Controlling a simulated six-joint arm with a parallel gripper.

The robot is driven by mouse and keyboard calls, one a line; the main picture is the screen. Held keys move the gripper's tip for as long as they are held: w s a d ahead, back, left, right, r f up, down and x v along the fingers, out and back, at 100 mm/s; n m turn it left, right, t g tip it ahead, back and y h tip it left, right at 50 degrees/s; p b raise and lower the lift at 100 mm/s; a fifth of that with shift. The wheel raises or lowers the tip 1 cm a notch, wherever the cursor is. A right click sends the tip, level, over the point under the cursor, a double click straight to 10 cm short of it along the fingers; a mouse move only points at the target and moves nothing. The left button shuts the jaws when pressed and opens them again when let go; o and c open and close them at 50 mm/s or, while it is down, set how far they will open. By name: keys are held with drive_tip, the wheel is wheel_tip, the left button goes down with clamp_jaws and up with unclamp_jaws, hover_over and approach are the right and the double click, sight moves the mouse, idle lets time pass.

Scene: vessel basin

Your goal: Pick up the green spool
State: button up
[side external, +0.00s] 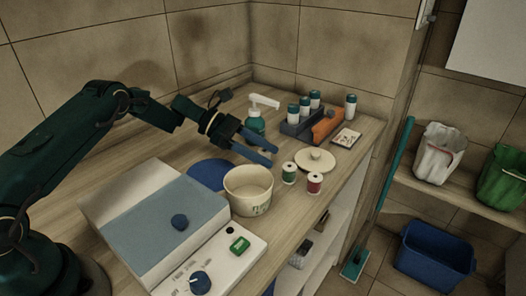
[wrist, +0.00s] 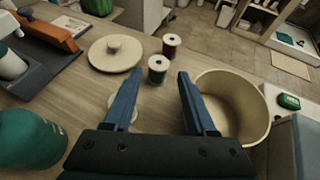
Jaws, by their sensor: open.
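The green spool (side external: 289,174) stands upright on the wooden counter, between the cream bowl and a red spool (side external: 314,183). In the wrist view the green spool (wrist: 157,71) is just ahead of my fingertips, near the gap between them, with the red spool (wrist: 171,46) behind it. My gripper (side external: 260,157) is open and empty, above the counter, left of and higher than the green spool; it also shows in the wrist view (wrist: 157,80). Nothing hides the green spool.
The cream bowl (side external: 248,190) stands close beside the gripper. A round lid (side external: 315,160) lies behind the spools. A soap bottle (side external: 255,127), a dark rack (side external: 302,120) and a card (side external: 347,138) are farther back. The counter's front edge is close to the red spool.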

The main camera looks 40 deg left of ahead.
sight(287, 165)
drive_tip(key=x, duration=0.4)
drive_tip(key=shift+w+d+f, duration=0.15)
drive_tip(key=shift+d+f, duration=0.05)
drive_tip(key=shift+f, duration=0.15)
clamp_jaws()
drive_tip(key=shift+r, duration=0.1)
